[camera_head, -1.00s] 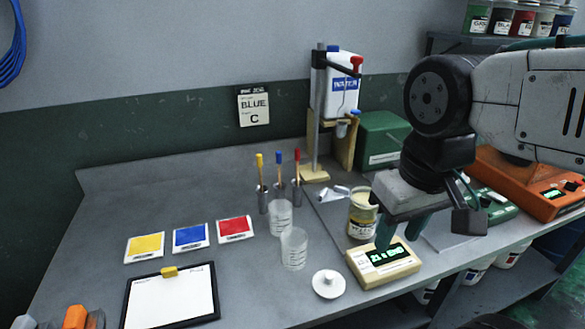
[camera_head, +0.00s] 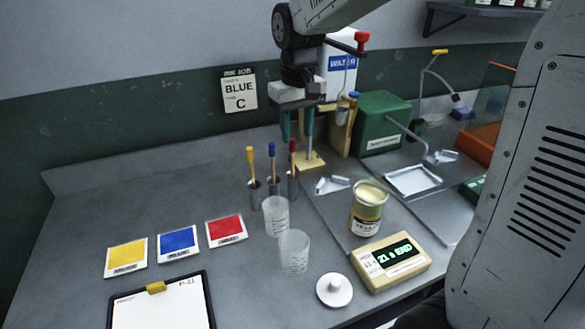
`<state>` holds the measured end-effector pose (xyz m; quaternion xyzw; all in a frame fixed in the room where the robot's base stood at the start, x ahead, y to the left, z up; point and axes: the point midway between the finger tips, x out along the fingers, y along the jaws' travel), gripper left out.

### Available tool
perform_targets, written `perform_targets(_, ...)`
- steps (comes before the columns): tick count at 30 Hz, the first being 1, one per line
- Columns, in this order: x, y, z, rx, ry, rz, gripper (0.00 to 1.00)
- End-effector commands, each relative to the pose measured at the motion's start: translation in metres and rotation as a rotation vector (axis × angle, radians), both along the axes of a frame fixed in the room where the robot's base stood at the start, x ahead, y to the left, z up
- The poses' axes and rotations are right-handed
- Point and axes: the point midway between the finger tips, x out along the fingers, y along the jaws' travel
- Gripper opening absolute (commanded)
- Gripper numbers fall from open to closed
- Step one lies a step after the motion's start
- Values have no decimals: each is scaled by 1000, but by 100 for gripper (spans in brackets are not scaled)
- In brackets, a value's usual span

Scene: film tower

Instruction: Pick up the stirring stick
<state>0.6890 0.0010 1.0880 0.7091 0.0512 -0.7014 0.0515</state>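Three thin sticks with yellow (camera_head: 250,156), blue (camera_head: 271,150) and red (camera_head: 292,146) tops stand upright in small dark metal holders on the bench. I cannot tell which of them is the stirring stick. My gripper (camera_head: 297,138) points down with its two teal fingers apart, and nothing shows between them. Its fingertips appear close to the red top in the picture; the depth between them is unclear. An open can (camera_head: 368,212) with pale contents stands right of the sticks.
Two clear cups (camera_head: 294,253) stand in front of the sticks. A scale with a green display (camera_head: 396,258), a white lid (camera_head: 334,290), colour cards (camera_head: 178,242) and a clipboard (camera_head: 160,308) lie nearby. A water dispenser (camera_head: 342,65) stands behind. The left bench is clear.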

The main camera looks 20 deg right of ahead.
Motion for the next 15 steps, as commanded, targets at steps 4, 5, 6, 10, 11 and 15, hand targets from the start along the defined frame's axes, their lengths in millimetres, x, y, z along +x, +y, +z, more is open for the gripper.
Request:
perform_targets(4,24,4,-13,-1,10,11,40)
perform_targets(5,26,4,-15,-1,12,12,40)
perform_targets(6,28,4,-17,-1,13,12,40)
perform_targets(10,30,3,-29,0,14,13,40)
perform_targets(11,30,3,-33,0,14,12,40)
perform_targets(15,29,2,-48,0,14,11,40)
